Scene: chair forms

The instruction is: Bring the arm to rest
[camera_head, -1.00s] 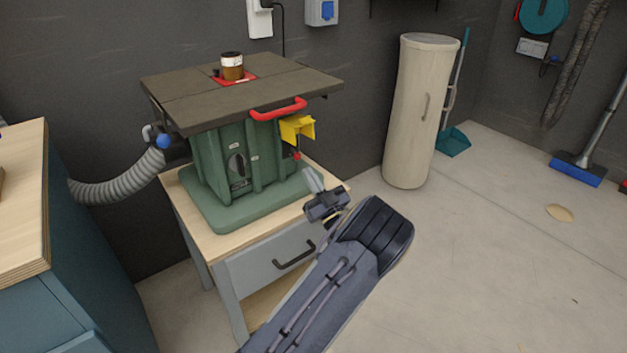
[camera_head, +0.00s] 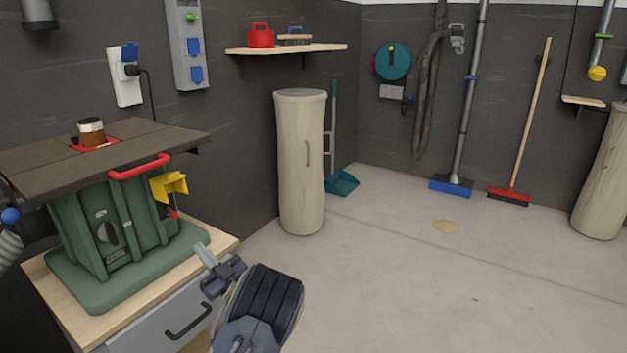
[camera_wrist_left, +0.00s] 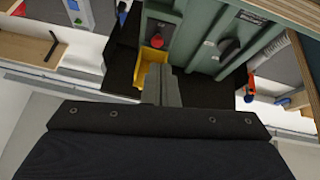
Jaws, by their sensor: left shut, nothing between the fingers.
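My left gripper (camera_head: 205,258) is at the lower middle of the head view, beside the front right edge of the wooden stand under a green machine (camera_head: 115,240). Its fingers are shut with nothing between them. In the left wrist view the closed fingers (camera_wrist_left: 160,84) point toward the green machine body (camera_wrist_left: 205,30) and its yellow part (camera_wrist_left: 153,62). The fingers look apart from the machine. My left arm comes in from the bottom of the head view. My right gripper is not in view.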

